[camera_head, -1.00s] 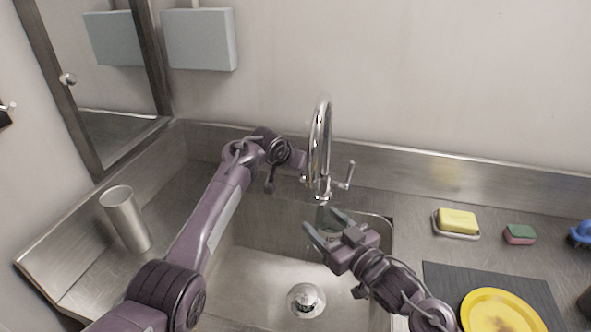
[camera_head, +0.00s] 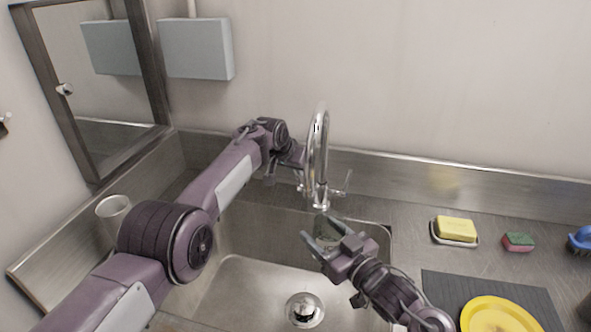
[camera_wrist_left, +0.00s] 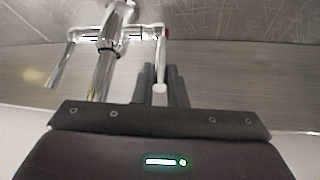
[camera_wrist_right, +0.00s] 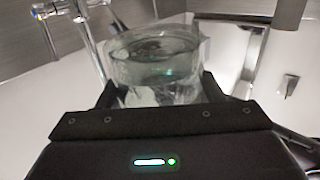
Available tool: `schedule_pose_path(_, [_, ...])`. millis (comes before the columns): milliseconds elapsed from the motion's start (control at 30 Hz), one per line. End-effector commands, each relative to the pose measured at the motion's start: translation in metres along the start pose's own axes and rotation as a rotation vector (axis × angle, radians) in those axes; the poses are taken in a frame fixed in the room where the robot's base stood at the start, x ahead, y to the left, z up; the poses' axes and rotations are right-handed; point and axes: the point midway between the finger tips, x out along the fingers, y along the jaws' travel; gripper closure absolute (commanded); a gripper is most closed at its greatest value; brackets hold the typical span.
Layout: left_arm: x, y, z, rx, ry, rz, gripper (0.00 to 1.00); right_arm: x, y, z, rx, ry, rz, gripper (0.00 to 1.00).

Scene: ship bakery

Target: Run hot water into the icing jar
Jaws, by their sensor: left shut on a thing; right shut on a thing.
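The chrome tap (camera_head: 318,150) arches over the sink (camera_head: 250,290). My left gripper (camera_head: 300,180) is at the tap's left side. In the left wrist view its fingers (camera_wrist_left: 160,85) are shut on the tap lever with the red mark (camera_wrist_left: 163,34). The clear glass icing jar (camera_wrist_right: 155,60) is held upright in my right gripper (camera_wrist_right: 155,95), whose fingers are shut on its sides. In the head view my right gripper (camera_head: 324,233) and the jar are below the tap. Something clear and liquid-like shows inside the jar. I cannot make out a stream from the spout.
A yellow sponge on a dish (camera_head: 456,230), a red-green sponge (camera_head: 518,242), a blue brush (camera_head: 581,240) and a yellow plate (camera_head: 500,315) on a dark mat (camera_head: 450,285) lie to the right.

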Motion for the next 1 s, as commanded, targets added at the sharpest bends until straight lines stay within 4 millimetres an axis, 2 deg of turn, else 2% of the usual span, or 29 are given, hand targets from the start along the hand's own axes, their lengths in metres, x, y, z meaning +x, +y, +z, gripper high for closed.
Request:
schedule_pose_path(267, [-0.0023, -0.0027, -0.0024, -0.001, 0.005, -0.005, 1.00, 0.0001, 0.0000, -0.0011, 0.000, 0.002, 0.000, 0.66])
schedule_pose_path(300, [-0.0023, -0.0026, -0.0023, 0.000, 0.005, -0.005, 0.87, 0.0001, 0.0000, -0.0011, 0.000, 0.002, 0.000, 0.66])
schedule_pose_path(467, [-0.0013, -0.0013, -0.0011, 0.000, 0.002, -0.003, 0.67, 0.0001, 0.0000, -0.0011, 0.000, 0.002, 0.000, 0.66])
schedule_pose_path(767, [-0.0005, 0.0000, -0.0001, 0.001, -0.001, -0.001, 0.67, 0.0001, 0.0001, -0.0011, 0.000, 0.002, 0.000, 0.66])
schedule_pose_path(1000, [-0.0085, -0.0036, -0.0028, 0.002, 0.007, -0.004, 0.67, 0.0001, 0.0001, -0.0010, 0.000, 0.002, 0.000, 0.66])
